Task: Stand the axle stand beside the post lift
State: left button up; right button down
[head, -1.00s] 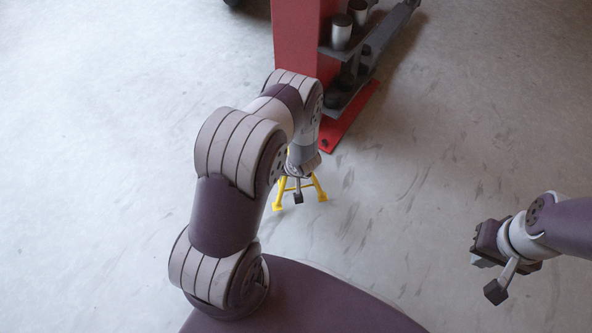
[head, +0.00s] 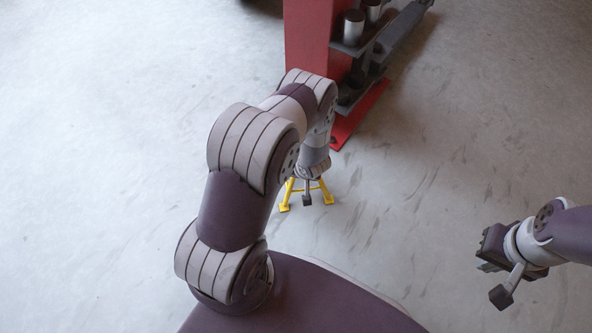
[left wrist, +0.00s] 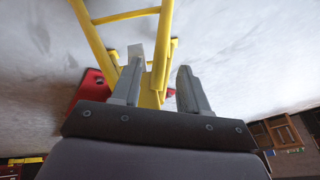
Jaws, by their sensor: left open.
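The yellow axle stand (head: 286,196) shows in the head view below my left wrist, with its splayed legs at the floor; its top is hidden by my arm. In the left wrist view, the axle stand (left wrist: 165,40) lies between and beyond the two grey fingers of my left gripper (left wrist: 163,85), which are apart. I cannot tell whether the fingers touch it. The red post lift (head: 305,40) stands just behind the stand, its red base plate close to it. My right gripper (head: 492,250) hangs at the right, away from both; its jaws are unclear.
Dark lift arms and metal cylinders (head: 353,27) stick out from the post's right side. The pale floor is open to the left and right. The left wrist view also shows a wooden frame (left wrist: 275,133) at the lower right.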

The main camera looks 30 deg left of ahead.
pick_arm(q)
jog(key=s+d+r+m+g+p, duration=0.1)
jog(key=d+r+p, duration=0.1)
jog(key=r, duration=0.8)
jog(key=s+d+r+p, duration=0.1)
jog(key=s+r+p, duration=0.1)
jog(key=r, duration=0.8)
jog(key=s+d+r+m+h, duration=0.2)
jog(key=s+d+r, duration=0.1)
jog(key=s+r, duration=0.2)
jog(key=s+d+r+m+h, duration=0.2)
jog(key=s+d+r, duration=0.2)
jog(key=r, duration=0.6)
jog(key=shift+s+d+g, duration=0.3)
jog(key=shift+s, duration=0.7)
